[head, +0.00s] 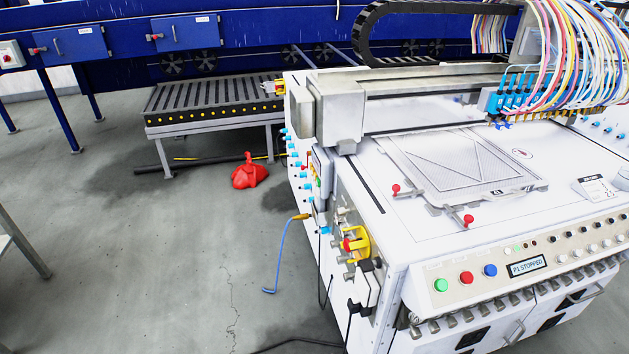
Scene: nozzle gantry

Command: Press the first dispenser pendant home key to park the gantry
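The white gantry machine (460,240) fills the right side of the head view. Its print head with blue nozzles (510,100) hangs from the beam under a bundle of coloured hoses. The front control panel (540,262) has green, red and blue buttons, and its small display (527,266) reads "P1 STOPPED". A small box with coloured spots (318,170) is on the machine's left side. I cannot tell if it is the first dispenser pendant, and no home key can be made out. Neither of my grippers is in view.
A yellow-guarded fitting (355,243) sticks out of the machine's left side. A blue hooked rod (278,255) hangs beside it. A red bundle (249,173) lies on the floor near the roller conveyor (212,100). Dark cables run low by the machine. The floor at left centre is clear.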

